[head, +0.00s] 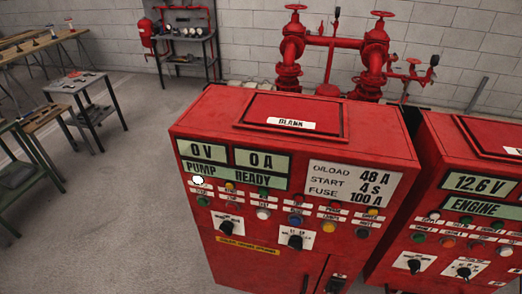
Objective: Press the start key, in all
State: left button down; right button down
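A red pump control cabinet (250,262) stands in the middle of the head view. Its displays read "0 V", "0 A" and "PUMP READY" (230,173). Below them are two rows of small round lamps or keys with tiny labels. A white one (198,180) looks bright at the upper left, with a green key (203,201) below it. A red key (232,206), a white key (263,213), a blue key (295,221) and a yellow key (328,226) follow to the right. The labels are too small to tell which is the start key. Neither gripper is in view.
A second red cabinet (440,200), marked "ENGINE", stands close on the right. Red pipes and valves (335,50) stand behind. The floor left of the cabinet is clear.

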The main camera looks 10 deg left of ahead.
aim_at(202, 201)
jog(key=u, duration=0.55)
jog(key=k+l+u, duration=0.2)
jog(key=i+j, duration=0.05)
jog(key=i, duration=0.05)
